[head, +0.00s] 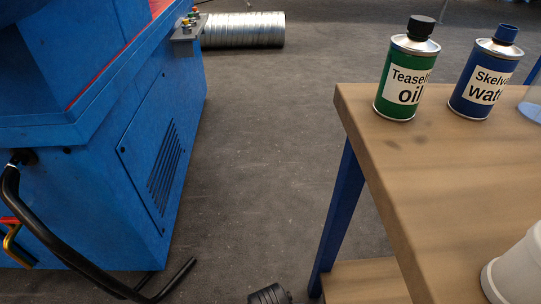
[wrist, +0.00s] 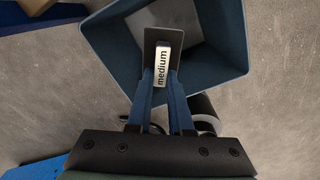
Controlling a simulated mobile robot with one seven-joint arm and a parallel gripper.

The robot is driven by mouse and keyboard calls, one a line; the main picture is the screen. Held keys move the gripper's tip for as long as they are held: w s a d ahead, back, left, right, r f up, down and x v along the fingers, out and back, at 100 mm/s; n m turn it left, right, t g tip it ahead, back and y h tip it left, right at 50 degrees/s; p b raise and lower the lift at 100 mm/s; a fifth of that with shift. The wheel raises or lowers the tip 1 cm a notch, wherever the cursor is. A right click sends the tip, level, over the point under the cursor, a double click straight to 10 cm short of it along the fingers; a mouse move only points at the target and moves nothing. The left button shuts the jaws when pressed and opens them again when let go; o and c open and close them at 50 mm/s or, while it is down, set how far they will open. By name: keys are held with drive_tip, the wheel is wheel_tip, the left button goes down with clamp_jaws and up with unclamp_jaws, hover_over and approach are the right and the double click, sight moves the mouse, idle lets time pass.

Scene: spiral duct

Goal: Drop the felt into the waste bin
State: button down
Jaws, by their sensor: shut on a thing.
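In the wrist view, my gripper (wrist: 163,78) has its two blue fingers closed on a small piece with a white label reading "medium". The piece, which looks like the felt (wrist: 164,36), has a flat dark plate pointing away from the fingers. An open, square, blue bin (wrist: 236,66) lies beyond it, with a grey patch inside. The felt overlaps the bin's opening in the picture; its height above the rim is hard to tell. The head view shows neither the bin nor the felt.
In the head view, a wooden table (head: 375,150) at right bears a green oil can (head: 405,80) and a blue can (head: 485,85). A blue machine (head: 120,170) with a black bent bar stands left. A silver duct (head: 243,30) lies behind.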

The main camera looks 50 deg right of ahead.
drive_tip(key=shift+f+b, duration=1.8)
drive_tip(key=shift+f, duration=0.2)
drive_tip(key=shift+r, duration=0.1)
drive_tip(key=c, duration=0.7)
unclamp_jaws()
drive_tip(key=shift+c, duration=0.2)
wheel_tip(320, 180, up, 13)
drive_tip(key=p, duration=0.7)
drive_tip(key=shift+p, duration=0.35)
